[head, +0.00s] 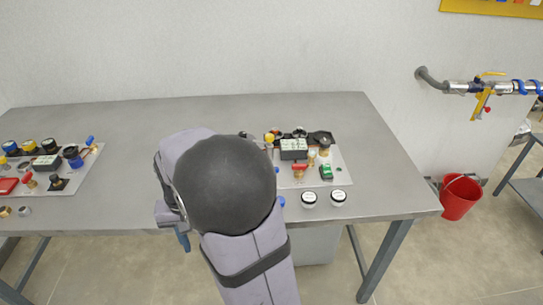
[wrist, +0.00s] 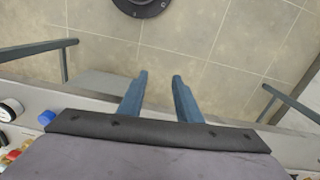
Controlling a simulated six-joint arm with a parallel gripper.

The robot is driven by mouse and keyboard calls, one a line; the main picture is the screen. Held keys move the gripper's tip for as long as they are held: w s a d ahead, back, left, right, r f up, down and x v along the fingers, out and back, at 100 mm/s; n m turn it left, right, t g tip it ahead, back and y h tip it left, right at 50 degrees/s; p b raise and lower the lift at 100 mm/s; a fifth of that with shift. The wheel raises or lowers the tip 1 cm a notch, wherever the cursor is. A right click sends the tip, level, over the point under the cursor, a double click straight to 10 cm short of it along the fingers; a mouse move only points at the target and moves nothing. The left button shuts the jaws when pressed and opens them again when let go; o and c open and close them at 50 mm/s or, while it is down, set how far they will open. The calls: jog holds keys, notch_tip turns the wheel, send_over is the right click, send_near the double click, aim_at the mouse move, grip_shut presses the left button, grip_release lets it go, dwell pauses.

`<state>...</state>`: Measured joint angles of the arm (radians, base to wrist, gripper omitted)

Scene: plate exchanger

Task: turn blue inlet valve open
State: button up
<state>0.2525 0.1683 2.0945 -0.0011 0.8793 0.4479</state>
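My gripper (wrist: 159,76) is open and empty, with its two blue-grey fingers apart over the floor tiles, in front of the table's edge. In the head view one finger tip (head: 183,241) shows below my wrist. A blue knob or handle end (head: 281,201) sticks out beside my arm at the right board; the rest is hidden behind the arm. It also appears in the wrist view (wrist: 46,117), left of the gripper and apart from it. Another blue handle (head: 90,140) stands on the left board. I cannot tell which of these is the inlet valve.
The right board (head: 342,160) carries red-handled and yellow parts and a green box. Two white gauges (head: 309,199) (head: 338,197) sit at its front. The grey table (head: 130,125) is clear between the boards. A wall pipe (head: 460,87) and red bucket (head: 460,197) are far right.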

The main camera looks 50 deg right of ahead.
jog(key=w+d+r+m, duration=0.1)
jog(key=d, duration=0.1)
jog(key=w+d+r+m+p, duration=0.1)
jog(key=w+d+m, duration=0.1)
jog(key=d, duration=0.1)
jog(key=w+d+r+m+p, duration=0.1)
jog(key=d+r, duration=0.1)
jog(key=shift+w+d+m, duration=0.2)
jog(key=shift+d+m, duration=0.2)
jog(key=d+r+m+p, duration=0.1)
jog(key=d+m, duration=0.3)
jog(key=d, duration=0.4)
jog(key=d+r+m+p, duration=0.2)
jog(key=d+m+p, duration=0.2)
jog(key=d, duration=0.4)
jog(key=d+r+m+p, duration=0.2)
jog(key=d+m, duration=0.3)
jog(key=d, duration=0.3)
jog(key=shift+s+d+r+m+p, duration=0.1)
jog(key=shift+s+r+m+p, duration=0.15)
jog(key=shift+m+p, duration=0.2)
jog(key=shift+s+d+f, duration=0.1)
jog(key=shift+s+d, duration=0.05)
jog(key=shift+d, duration=0.2)
jog(key=shift+f, duration=0.15)
jog(key=shift+f+p, duration=1.35)
jog(key=shift+f, duration=2.15)
jog(key=shift+c, duration=0.3)
